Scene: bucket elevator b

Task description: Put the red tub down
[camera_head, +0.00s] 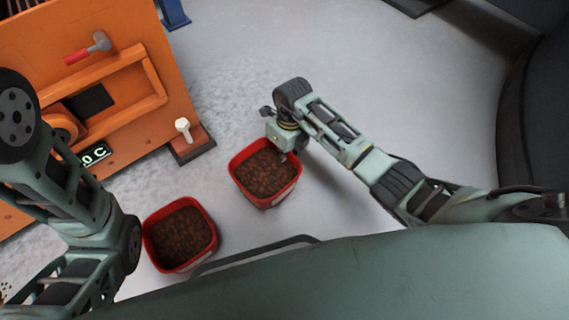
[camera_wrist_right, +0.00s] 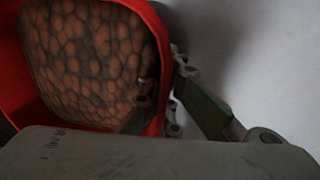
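One red tub (camera_head: 239,181), full of brown lumps, is at the right hand of my right arm in the head view. My right gripper (camera_head: 284,154) is at its far rim. In the right wrist view the same tub (camera_wrist_right: 157,30) fills the left side, and the gripper's fingers (camera_wrist_right: 160,100) sit on both sides of its wall, shut on it. I cannot tell whether its base touches the floor. A second red tub (camera_head: 183,269), also full of brown lumps, stands nearer and to the left. My left arm shows at the left edge, but its gripper is out of view.
Grey floor (camera_head: 230,60) is clear beyond the tubs. A dark bulky object (camera_head: 540,110) is at the right.

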